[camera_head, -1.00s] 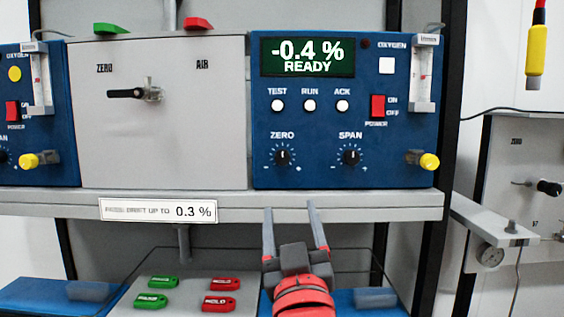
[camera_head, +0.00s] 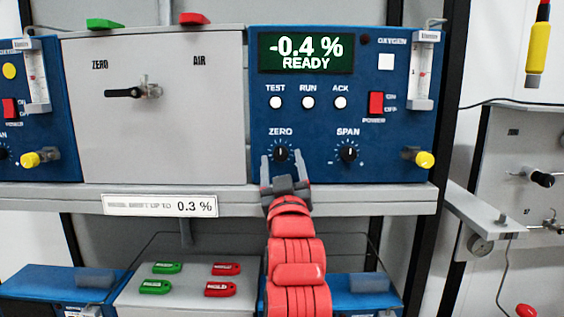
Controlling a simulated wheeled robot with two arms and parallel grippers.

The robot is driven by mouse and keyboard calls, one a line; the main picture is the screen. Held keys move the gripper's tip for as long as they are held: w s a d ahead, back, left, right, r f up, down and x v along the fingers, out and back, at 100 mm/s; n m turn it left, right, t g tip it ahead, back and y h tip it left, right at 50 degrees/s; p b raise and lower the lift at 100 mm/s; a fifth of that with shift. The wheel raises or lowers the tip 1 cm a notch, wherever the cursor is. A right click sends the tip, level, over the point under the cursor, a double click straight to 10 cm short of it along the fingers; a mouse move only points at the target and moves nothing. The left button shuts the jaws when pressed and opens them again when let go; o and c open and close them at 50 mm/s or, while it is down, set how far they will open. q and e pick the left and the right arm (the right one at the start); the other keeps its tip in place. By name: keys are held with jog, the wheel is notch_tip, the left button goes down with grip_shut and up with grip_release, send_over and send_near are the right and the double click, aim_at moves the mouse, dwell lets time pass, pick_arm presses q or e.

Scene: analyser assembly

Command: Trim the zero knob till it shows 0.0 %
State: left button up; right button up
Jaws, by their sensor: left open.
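The zero knob (camera_head: 281,153) is a small black dial under the ZERO label on the blue analyser (camera_head: 365,140). The analyser's display (camera_head: 307,53) reads -0.4 % and READY. My left gripper (camera_head: 283,166) is open, its two grey fingers pointing up just below the knob, one to each side of it. I cannot tell whether the fingertips touch the panel. The similar span knob (camera_head: 348,153) sits to the right. My right gripper is not in view.
Several buttons and a red power switch (camera_head: 376,103) are above the knobs. A yellow-tipped fitting (camera_head: 424,159) sticks out at the panel's right. The grey shelf edge (camera_head: 390,199) runs below, with a drift label (camera_head: 160,206). Green and red tags (camera_head: 221,289) lie on a lower box.

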pick_arm(q)
grip_shut()
jog(key=shift+a+m, duration=0.1)
jog(key=shift+m, duration=0.3)
jog(key=m+h, duration=0.1)
jog(key=m, duration=0.1)
jog(key=m+h+b, duration=0.1)
jog(key=m, duration=0.1)
jog(key=m+h, duration=0.2)
jog(key=shift+a+m, duration=0.25)
jog(key=shift+m, duration=0.05)
jog(key=m+h, duration=0.1)
jog(key=m, duration=0.2)
jog(key=shift+a+m+g+h+b, duration=0.1)
jog(key=shift+m+g+h+b, duration=0.2)
jog(key=shift+g+h+b, duration=0.1)
jog(key=shift+a+r+m+g+h, duration=0.1)
jog(key=shift+m+g+h, duration=0.25)
jog(key=shift+m, duration=0.65)
jog(key=shift+m+g+h, duration=0.15)
jog(key=shift+m+h, duration=0.4)
jog(key=shift+m, duration=0.45)
grip_release()
